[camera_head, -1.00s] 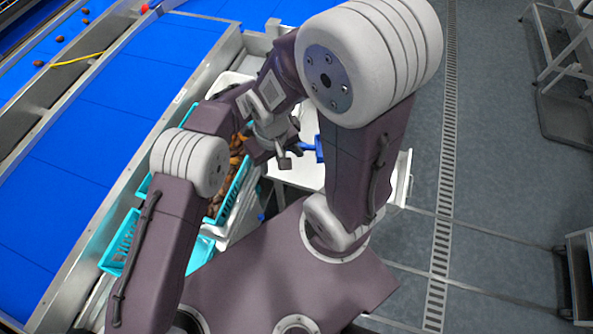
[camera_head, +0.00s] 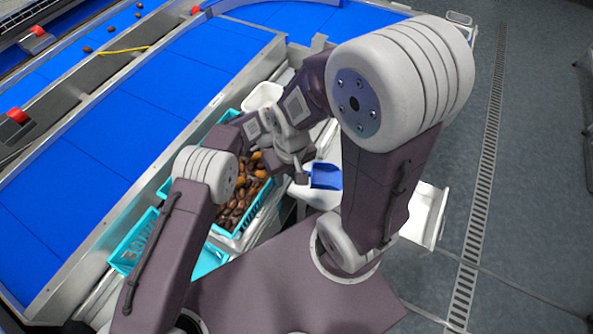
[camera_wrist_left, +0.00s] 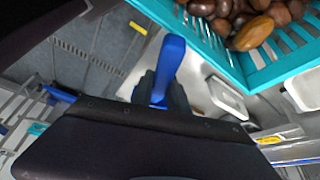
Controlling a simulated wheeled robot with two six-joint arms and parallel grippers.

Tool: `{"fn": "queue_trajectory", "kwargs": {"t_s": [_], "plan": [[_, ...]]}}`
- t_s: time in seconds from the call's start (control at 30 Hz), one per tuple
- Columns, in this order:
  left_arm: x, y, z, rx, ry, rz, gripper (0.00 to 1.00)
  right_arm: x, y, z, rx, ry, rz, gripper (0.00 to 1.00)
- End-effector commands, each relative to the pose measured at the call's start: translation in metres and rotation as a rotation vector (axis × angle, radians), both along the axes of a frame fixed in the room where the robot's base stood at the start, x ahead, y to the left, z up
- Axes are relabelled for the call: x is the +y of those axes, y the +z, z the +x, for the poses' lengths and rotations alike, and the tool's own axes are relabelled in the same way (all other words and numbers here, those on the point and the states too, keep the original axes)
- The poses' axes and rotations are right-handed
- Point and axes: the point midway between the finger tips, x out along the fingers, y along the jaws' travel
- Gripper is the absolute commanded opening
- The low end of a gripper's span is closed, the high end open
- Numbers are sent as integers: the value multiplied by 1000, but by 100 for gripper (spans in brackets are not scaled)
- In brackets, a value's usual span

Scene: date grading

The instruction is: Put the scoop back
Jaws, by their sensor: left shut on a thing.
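The blue scoop (camera_head: 325,176) shows in the head view just right of the date crate, over a pale surface, partly covered by my arm. In the left wrist view its blue handle (camera_wrist_left: 168,62) stands up between the dark fingers of my left gripper (camera_wrist_left: 162,88), which is shut on it. In the head view my two wrists overlap above the crate. My right gripper (camera_head: 292,157) is there, but its fingers are too covered to tell open from shut.
A turquoise crate (camera_head: 266,196) holds many brown dates. Another turquoise crate (camera_head: 128,250) is nearer, at left. A white tub (camera_head: 262,96) stands behind the wrists. The blue conveyor (camera_head: 130,140) runs along the left. A white tray (camera_head: 428,212) shows at right. Grey floor lies beyond.

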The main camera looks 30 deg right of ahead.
Motion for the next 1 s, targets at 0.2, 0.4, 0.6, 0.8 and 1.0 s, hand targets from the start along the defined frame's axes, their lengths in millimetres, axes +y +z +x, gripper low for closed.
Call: {"fn": "queue_trajectory", "kwargs": {"t_s": [0.2,0.4,0.6,0.8,1.0], "plan": [[-1,0,0,-2,-1,-2,0,0,0,0,0,0,0,32],[-1,-5,0,-2,-1,-2,0,0,-7,0,0,0,0,32],[-1,-9,0,-2,-1,-2,0,0,-13,0,0,0,0,32],[-1,-9,0,-1,-1,-1,42,0,-14,0,0,0,0,32],[-1,-9,0,-1,-1,-1,42,0,-14,0,0,0,0,32]]}}
